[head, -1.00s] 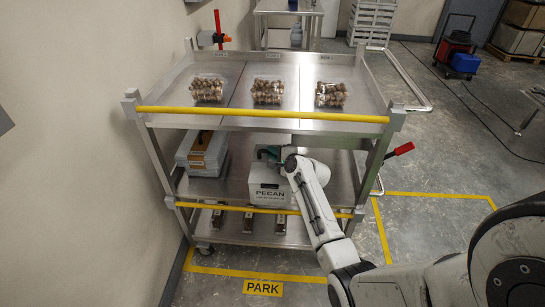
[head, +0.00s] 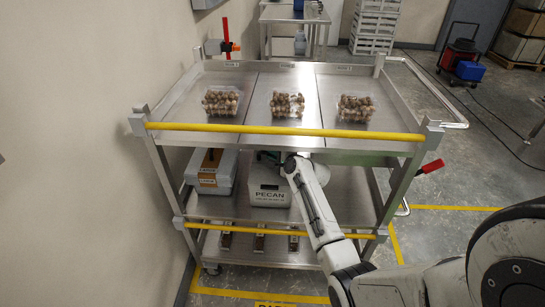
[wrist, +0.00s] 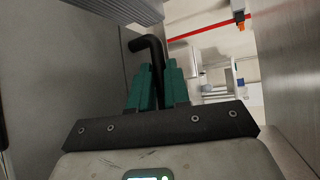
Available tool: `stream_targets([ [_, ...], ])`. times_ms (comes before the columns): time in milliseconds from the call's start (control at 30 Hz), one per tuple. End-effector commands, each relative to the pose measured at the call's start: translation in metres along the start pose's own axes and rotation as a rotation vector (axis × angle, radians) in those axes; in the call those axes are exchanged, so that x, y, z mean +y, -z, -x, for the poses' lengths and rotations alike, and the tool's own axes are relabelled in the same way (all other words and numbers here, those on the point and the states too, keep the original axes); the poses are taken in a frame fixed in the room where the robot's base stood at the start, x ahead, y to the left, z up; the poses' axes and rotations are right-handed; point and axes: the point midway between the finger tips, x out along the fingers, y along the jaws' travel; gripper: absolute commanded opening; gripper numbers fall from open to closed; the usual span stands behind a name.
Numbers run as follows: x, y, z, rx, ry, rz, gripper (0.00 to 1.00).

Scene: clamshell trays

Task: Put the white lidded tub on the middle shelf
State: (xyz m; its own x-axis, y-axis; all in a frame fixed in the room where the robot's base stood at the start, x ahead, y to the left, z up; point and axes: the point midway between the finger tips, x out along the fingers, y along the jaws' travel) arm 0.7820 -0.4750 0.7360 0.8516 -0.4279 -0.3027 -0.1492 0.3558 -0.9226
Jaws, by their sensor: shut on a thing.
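The white tub (head: 268,188), printed PECAN, is inside the middle shelf space of the cart, right of a grey case. Its upper part is hidden by the top shelf and my arm. My gripper (head: 268,156) is at the top of the tub under the top shelf. In the wrist view the teal fingers of my gripper (wrist: 157,78) are closed around a black bent bar (wrist: 152,48), seemingly the tub's handle. I cannot tell whether the tub's base touches the middle shelf (head: 340,197).
The grey case (head: 210,172) with an orange label stands close left of the tub. A yellow rail (head: 285,232) runs along the shelf front. The top shelf (head: 258,100), holding clear nut trays, is close overhead. The middle shelf's right side is free.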

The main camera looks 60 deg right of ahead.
Motion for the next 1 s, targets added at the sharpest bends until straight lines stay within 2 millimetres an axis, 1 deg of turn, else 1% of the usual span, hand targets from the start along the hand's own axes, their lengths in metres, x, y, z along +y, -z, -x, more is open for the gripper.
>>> stream_targets([
  [33, -0.004, 0.001, -0.001, 0.001, 0.008, 0.002, 0.00],
  [67, -0.004, 0.001, -0.001, 0.001, 0.008, 0.002, 0.00],
  [200, 0.001, 0.005, -0.001, 0.002, 0.008, 0.002, 0.00],
  [533, 0.002, 0.005, 0.000, 0.002, 0.006, 0.002, 0.00],
  [567, 0.007, 0.005, 0.000, 0.002, -0.004, -0.001, 0.18],
  [800, 0.006, 0.005, 0.000, 0.002, -0.002, -0.001, 0.41],
  [1000, 0.006, 0.005, 0.000, 0.002, -0.001, -0.001, 0.42],
])
